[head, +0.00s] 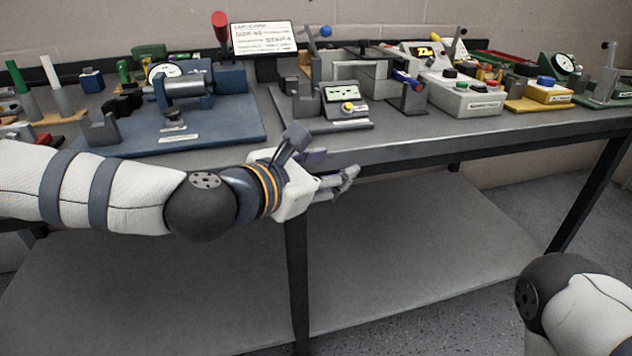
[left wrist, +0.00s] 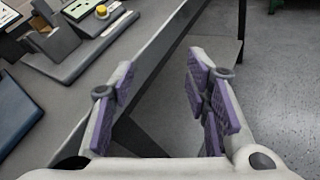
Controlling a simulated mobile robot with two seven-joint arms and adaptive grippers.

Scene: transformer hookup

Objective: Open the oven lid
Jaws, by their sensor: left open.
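A grey box-like unit (head: 358,72) with a flat top stands at the middle back of the bench. It may be the oven, but I cannot tell for certain, and I cannot tell if its lid is open. A small panel with a yellow button (head: 347,106) stands in front of it and also shows in the left wrist view (left wrist: 101,11). My left gripper (head: 345,178) is at the bench's front edge, in front of these things and apart from them. In the left wrist view its purple-padded fingers (left wrist: 161,95) are spread with nothing between them. My right gripper is out of view.
The grey bench (head: 440,140) has a dark front edge and a lower shelf (head: 430,235). A blue clamp-like fixture (head: 185,88) stands left. A white control box (head: 458,95) and a yellow-based button box (head: 545,92) stand right. A sign (head: 262,37) stands behind.

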